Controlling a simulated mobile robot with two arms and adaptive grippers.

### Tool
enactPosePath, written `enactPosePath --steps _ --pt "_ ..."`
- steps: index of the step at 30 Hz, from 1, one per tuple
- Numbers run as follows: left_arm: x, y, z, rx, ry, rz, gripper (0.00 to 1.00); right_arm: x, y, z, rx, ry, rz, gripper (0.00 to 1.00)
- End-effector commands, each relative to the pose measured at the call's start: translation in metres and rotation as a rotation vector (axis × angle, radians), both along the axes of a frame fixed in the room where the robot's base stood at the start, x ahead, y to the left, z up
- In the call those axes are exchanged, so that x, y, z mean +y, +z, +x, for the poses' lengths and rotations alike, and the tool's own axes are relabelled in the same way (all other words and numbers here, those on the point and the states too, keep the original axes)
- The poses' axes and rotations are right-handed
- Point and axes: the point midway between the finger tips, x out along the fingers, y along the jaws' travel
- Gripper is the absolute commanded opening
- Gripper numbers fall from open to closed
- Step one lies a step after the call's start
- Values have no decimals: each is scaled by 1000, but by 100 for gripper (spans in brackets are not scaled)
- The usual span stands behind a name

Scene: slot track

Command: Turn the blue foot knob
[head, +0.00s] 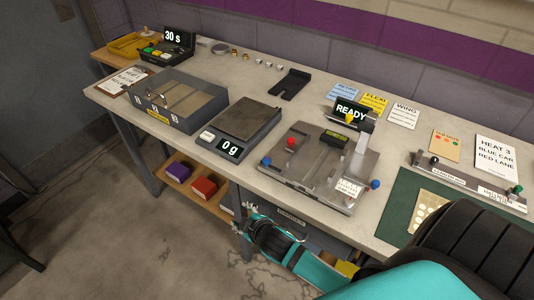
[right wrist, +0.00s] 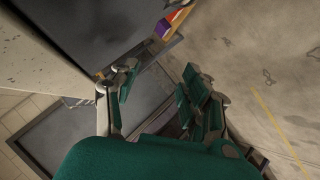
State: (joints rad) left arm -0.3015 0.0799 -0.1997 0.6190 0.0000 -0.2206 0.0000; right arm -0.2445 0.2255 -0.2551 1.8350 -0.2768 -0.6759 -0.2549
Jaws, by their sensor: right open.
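A flat grey metal fixture (head: 315,176) lies on the bench. It has a blue knob (head: 265,161) at its left corner and another blue knob (head: 376,184) at its right corner. I cannot tell which one is the foot knob. A red knob (head: 291,142) stands on its upper left part. My right gripper (head: 243,218) is below the bench's front edge, in front of the fixture and apart from it. In the right wrist view its fingers (right wrist: 160,85) are spread with nothing between them. My left gripper is in neither view.
A scale (head: 246,119) and a grey sorting tray (head: 180,100) stand left of the fixture. A READY display (head: 351,111) stands behind it. A green mat (head: 400,215) lies to the right. The bench's front edge and a lower shelf (head: 208,197) are near my right gripper.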

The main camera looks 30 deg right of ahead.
Motion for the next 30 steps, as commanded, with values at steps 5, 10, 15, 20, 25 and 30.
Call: enactPosePath --steps 5,10,15,20,25,30 --pt "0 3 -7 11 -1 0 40 22 99 75 -370 260 -267 47" --pt "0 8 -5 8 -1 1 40 86 239 118 -919 657 -760 47" --pt "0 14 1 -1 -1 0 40 160 315 87 -1509 1156 -1445 47" --pt "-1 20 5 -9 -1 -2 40 149 294 57 1730 -1575 1869 47" --pt "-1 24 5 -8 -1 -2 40 40 272 59 1130 -1448 1329 47" --pt "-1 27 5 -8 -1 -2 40 -68 293 58 806 -1465 952 47"
